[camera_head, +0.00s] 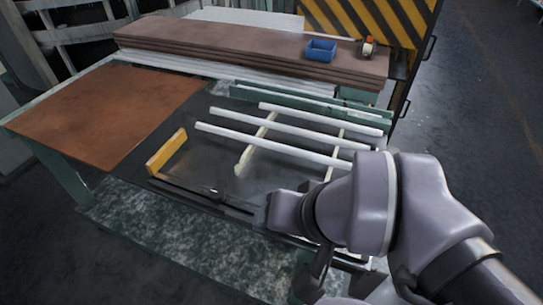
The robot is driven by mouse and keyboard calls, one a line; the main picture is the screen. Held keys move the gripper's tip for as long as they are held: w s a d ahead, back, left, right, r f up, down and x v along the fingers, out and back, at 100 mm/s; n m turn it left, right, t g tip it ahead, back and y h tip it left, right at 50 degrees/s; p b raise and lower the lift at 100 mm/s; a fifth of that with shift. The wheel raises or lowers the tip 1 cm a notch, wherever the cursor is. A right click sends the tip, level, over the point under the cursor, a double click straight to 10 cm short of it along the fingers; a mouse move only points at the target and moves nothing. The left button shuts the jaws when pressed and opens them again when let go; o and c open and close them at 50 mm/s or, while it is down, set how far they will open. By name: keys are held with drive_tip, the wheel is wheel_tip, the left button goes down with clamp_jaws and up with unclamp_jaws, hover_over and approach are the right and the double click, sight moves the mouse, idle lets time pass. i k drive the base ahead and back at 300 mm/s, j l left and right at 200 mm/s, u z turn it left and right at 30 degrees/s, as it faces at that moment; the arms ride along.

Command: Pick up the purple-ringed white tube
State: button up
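Three white tubes lie side by side across pale wooden strips on the dark work table: a back tube (325,117), a middle tube (290,129) and a front tube (270,146). No purple ring can be made out on any of them. The right end of the front tube is hidden behind my arm.
A brown sheet (105,108) covers the table's left. Behind, stacked brown boards (230,50) carry a blue bin (320,50) and a tape dispenser (367,47).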

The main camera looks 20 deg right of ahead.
sight(331, 162)
drive_tip(key=i+j+z, duration=0.1)
drive_tip(key=z, duration=0.35)
drive_tip(key=j+z, duration=0.15)
drive_tip(key=z, duration=0.3)
drive_tip(key=j+z, duration=0.2)
drive_tip(key=z, duration=0.3)
drive_tip(key=i+j, duration=0.05)
